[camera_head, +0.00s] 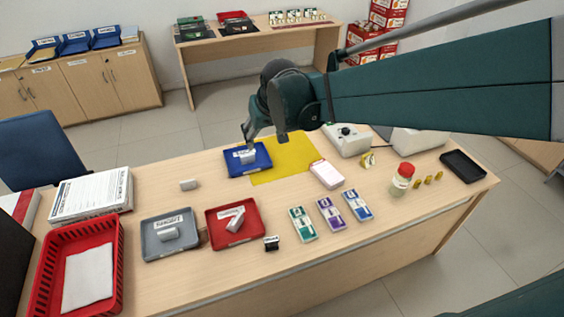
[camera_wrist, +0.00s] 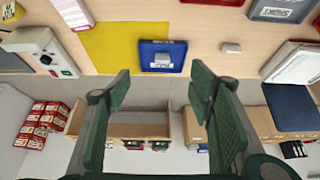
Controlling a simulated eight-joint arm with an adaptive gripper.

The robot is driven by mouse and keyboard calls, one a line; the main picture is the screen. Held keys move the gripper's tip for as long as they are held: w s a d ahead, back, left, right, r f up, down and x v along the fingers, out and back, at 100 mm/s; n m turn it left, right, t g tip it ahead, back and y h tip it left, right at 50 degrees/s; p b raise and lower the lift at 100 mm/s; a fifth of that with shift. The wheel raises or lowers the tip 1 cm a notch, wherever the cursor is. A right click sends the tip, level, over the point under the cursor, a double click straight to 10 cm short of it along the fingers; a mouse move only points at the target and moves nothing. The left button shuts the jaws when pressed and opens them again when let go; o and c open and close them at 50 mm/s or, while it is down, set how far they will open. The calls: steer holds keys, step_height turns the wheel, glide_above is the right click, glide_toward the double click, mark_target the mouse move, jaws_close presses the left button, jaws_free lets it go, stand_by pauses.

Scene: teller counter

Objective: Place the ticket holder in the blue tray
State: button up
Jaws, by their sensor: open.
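The blue tray (camera_head: 262,166) lies at the back of the counter, beside a yellow mat. A small light grey piece (camera_head: 247,157) is inside it, perhaps the ticket holder; it also shows in the wrist view (camera_wrist: 163,59). Similar grey pieces lie in the grey tray (camera_head: 168,234) and red tray (camera_head: 235,220), and one grey block (camera_head: 188,184) lies on bare counter. I cannot tell for sure which is the ticket holder. My gripper (camera_head: 247,138) is over the back of the blue tray in the head view. In the wrist view my gripper (camera_wrist: 159,74) is open, with nothing between its fingers.
The yellow mat (camera_head: 290,157) lies right of the blue tray. A white machine (camera_head: 346,139), a red-capped jar (camera_head: 401,179), several coloured packs (camera_head: 330,213) and a black item (camera_head: 271,243) stand further right and forward. A red basket (camera_head: 117,262) is at left. Bare counter surrounds the grey block.

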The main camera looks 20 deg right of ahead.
steer(key=s+r+t, duration=0.1)
steer(key=s, duration=2.3)
steer(key=shift+d+r, duration=0.15)
steer(key=shift+d, duration=0.2)
